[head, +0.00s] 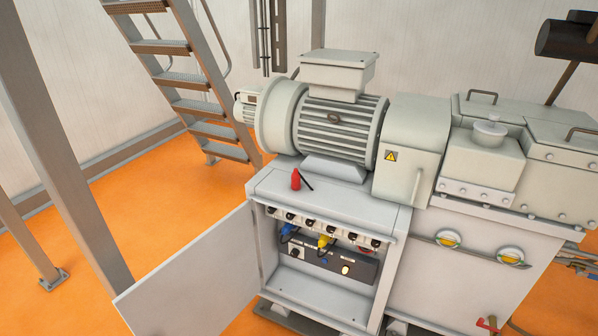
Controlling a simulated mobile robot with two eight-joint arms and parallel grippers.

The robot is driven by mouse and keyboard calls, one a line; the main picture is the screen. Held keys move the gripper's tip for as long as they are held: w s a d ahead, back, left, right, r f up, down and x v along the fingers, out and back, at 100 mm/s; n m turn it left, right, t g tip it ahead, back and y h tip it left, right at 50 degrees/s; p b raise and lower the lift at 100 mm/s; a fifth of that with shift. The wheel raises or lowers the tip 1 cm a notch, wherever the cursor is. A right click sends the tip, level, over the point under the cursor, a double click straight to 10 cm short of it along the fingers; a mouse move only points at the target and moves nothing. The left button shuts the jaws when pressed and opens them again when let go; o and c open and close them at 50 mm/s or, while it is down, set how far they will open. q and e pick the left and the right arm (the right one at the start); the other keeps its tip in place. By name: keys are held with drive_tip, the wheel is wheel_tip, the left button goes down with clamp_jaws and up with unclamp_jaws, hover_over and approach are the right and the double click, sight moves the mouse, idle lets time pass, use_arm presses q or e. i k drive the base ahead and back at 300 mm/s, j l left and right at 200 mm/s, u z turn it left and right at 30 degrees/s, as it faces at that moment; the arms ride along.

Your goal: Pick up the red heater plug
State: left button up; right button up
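The red heater plug (296,180) stands on the light grey cabinet top (265,184), near its left side and in front of the motor. A short dark cable or pin lies beside it on the right. Neither of my grippers shows in the head view.
The cabinet door (190,272) hangs open to the left. Inside are a row of sockets, a blue plug (288,230), a yellow plug (324,241) and a dark control panel (345,267). The motor (335,120) stands behind the red plug. Orange floor (185,215) is clear at left, beside metal stairs (190,100).

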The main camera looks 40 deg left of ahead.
sight(297, 186)
drive_tip(key=i+j, duration=0.2)
drive_tip(key=j, duration=0.15)
drive_tip(key=i+j, duration=0.2)
drive_tip(key=j, duration=0.15)
drive_tip(key=i+j, duration=0.2)
drive_tip(key=j, duration=0.15)
